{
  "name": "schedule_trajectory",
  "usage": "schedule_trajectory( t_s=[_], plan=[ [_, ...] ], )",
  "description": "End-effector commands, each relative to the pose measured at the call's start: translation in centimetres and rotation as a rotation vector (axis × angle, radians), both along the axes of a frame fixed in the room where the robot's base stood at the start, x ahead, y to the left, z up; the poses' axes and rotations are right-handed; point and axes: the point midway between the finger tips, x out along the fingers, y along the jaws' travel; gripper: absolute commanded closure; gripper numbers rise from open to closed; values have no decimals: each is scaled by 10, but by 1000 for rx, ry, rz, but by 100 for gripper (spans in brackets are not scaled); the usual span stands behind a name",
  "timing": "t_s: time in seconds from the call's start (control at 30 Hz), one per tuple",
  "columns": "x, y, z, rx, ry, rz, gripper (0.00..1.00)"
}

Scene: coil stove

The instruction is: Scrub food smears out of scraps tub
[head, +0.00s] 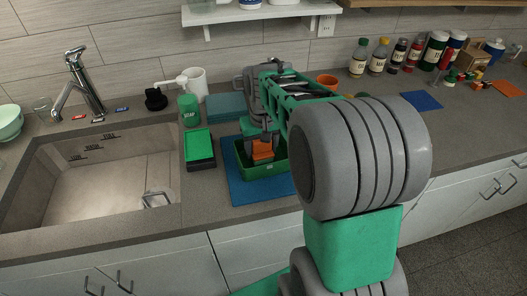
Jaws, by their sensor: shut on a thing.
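The scraps tub is a dark green open tub (270,189) on a blue mat (240,193) to the right of the sink. My gripper (262,140) points down into the tub from above. It is shut on an orange block-like scrubber (263,150), which sits inside the tub's opening. Whether the scrubber touches the tub's floor cannot be told. Smears inside the tub are not visible; the scrubber, gripper and tub walls hide most of the inside. My arm covers the counter right of the tub.
Left of the tub are a bright green and black box (199,146), a green soap container (188,109) and the sink (100,185). Bottles and jars (380,56) stand along the wall at the back right. A blue mat (422,100) lies on the right counter.

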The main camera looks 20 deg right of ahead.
Motion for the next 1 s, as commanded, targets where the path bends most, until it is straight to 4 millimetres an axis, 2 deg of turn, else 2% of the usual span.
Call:
schedule_trajectory(
  t_s=[0.17, 0.5, 0.6, 0.77, 1.0],
  plan=[
    [0, 0, 1, 0, 0, 0, 75],
    [-31, 4, 0, 0, -3, 0, 75],
    [-34, 5, -1, 0, -3, 0, 75],
    [-32, 4, -3, 0, -1, 0, 75],
    [-8, 1, -2, 0, 1, 0, 75]
  ],
)
